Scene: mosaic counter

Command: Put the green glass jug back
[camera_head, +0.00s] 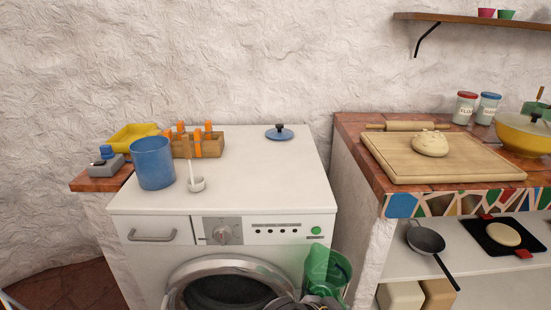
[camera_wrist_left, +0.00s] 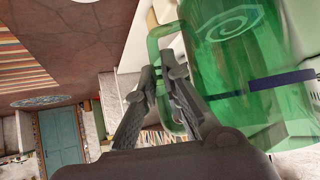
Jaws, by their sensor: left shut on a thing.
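The green glass jug (camera_head: 328,268) is see-through and shows at the bottom of the head view, in front of the right edge of the washing machine. My left gripper (camera_head: 318,302) is just under it at the frame's bottom edge, mostly cut off. In the left wrist view the jug (camera_wrist_left: 232,62) fills the upper right, with a dark blue band across it. My left gripper (camera_wrist_left: 158,82) is shut on the jug's handle (camera_wrist_left: 163,38). My right gripper is in neither view.
The washing machine top (camera_head: 255,175) holds a blue pot (camera_head: 152,163), a white ladle cup (camera_head: 196,184), a wooden rack (camera_head: 207,146) and a blue lid (camera_head: 279,133); its right half is mostly clear. A tiled counter (camera_head: 352,128) holds a board (camera_head: 400,165) with dough. A pan (camera_head: 426,239) lies below.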

